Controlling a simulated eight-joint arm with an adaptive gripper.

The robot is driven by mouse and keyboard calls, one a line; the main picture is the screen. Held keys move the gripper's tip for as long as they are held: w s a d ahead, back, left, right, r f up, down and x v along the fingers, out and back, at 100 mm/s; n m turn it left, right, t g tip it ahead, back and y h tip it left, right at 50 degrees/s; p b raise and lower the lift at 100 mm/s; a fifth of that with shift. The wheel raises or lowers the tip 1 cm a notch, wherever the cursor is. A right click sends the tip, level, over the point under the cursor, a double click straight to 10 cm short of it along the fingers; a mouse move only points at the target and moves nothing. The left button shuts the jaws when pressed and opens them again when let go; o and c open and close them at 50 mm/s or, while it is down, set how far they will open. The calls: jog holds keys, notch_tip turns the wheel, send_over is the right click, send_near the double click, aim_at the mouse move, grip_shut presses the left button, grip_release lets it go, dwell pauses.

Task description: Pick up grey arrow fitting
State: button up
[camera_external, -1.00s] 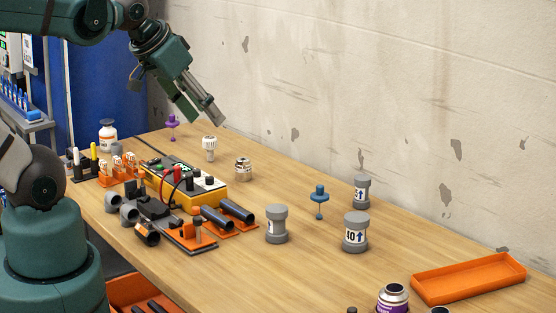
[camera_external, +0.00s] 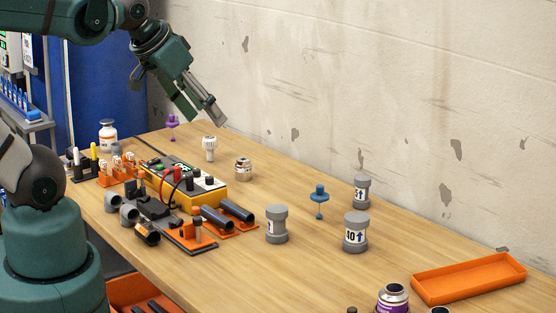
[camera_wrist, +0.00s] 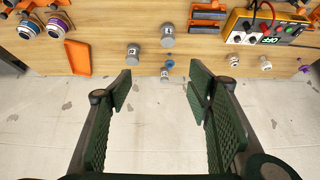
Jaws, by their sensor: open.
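Several grey flanged fittings stand upright on the wooden table (camera_external: 310,265). The front one (camera_external: 356,232) has a white label with "40" and a blue arrow. A smaller one behind it (camera_external: 361,192) also shows a blue arrow. A third (camera_external: 276,224) stands to the left with a partly visible label. In the wrist view, grey fittings appear at the top centre (camera_wrist: 167,36), left of it (camera_wrist: 133,54) and below (camera_wrist: 164,73). My gripper (camera_external: 219,118) is open and empty, high over the table's far part, well away from the fittings. Its spread fingers also show in the wrist view (camera_wrist: 161,80).
A blue valve-like part (camera_external: 319,198) stands between the fittings. A yellow meter (camera_external: 185,190) and black pipes crowd the left. The wall (camera_external: 400,90) closes off the back.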

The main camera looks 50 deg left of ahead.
jog(key=shift+w+f+m+g, duration=0.6)
jog(key=shift+w+m, duration=0.9)
jog(key=shift+w, duration=0.6)
jog(key=m+g+b, duration=0.1)
jog(key=m+g, duration=0.5)
jog(key=m, duration=0.8)
send_over(277, 207)
jog(key=f, duration=2.1)
jog(key=shift+s+d, duration=0.25)
jog(key=shift+w+f+m, duration=0.15)
jog(key=shift+f+m, duration=0.25)
jog(key=shift+f, duration=0.1)
jog(key=shift+f, duration=0.1)
jog(key=shift+f, duration=1.2)
jog(key=shift+f, duration=0.1)
jog(key=shift+a+f+b, duration=0.2)
jog(key=shift+f+b, duration=0.4)
jog(key=shift+f, duration=1.9)
jog(key=shift+c, duration=0.4)
